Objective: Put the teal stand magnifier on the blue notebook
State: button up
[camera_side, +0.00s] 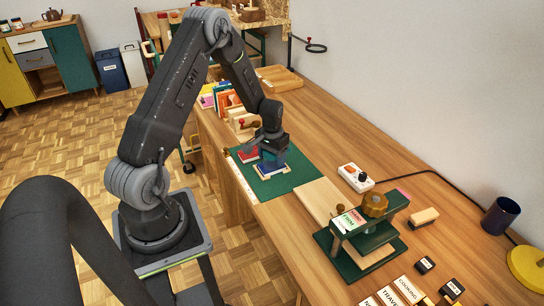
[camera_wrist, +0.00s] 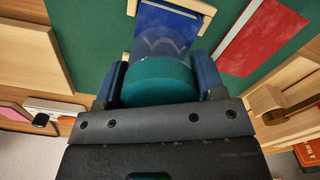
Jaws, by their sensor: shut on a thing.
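The teal stand magnifier (camera_wrist: 160,84) sits between the two fingers of my gripper (camera_wrist: 160,88), which is shut on it; its clear part shows beyond the teal band. The blue notebook (camera_wrist: 170,20) lies on a pale wooden piece, beyond the magnifier in the wrist view, and the clear part overlaps its near end there. In the side view my gripper (camera_side: 270,150) is low over the green mat, right at the blue notebook (camera_side: 274,163). The magnifier is hidden there by the gripper. I cannot tell whether the magnifier touches the notebook.
A red book (camera_wrist: 265,38) lies on the green mat (camera_side: 290,181) beside the blue notebook. Upright books and wooden pieces (camera_side: 235,105) stand behind. A green press (camera_side: 365,240), a white power strip (camera_side: 356,177) and a dark cup (camera_side: 500,215) stand to the right.

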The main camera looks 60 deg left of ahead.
jog(key=shift+f, duration=0.15)
jog(key=o, duration=1)
notch_tip(320, 180, up, 12)
jog(key=shift+r, duration=0.1)
jog(key=s+d+r+m+t, duration=0.1)
jog(key=d+r, duration=0.7)
jog(key=r, duration=0.1)
jog(key=s+d+r+m+t, duration=0.1)
jog(key=s+d+r, duration=0.2)
jog(key=s+d, duration=0.2)
jog(key=s+d+r+m+t, duration=0.2)
jog(key=s+d+r, duration=0.1)
jog(key=s+d, duration=0.3)
jog(key=s+d+r+m+t, duration=0.1)
jog(key=s+d+r, duration=0.2)
jog(key=s+d, duration=0.2)
jog(key=shift+s+d+r+t, duration=0.2)
jog(key=shift+d+t, duration=0.1)
jog(key=shift+d, duration=0.2)
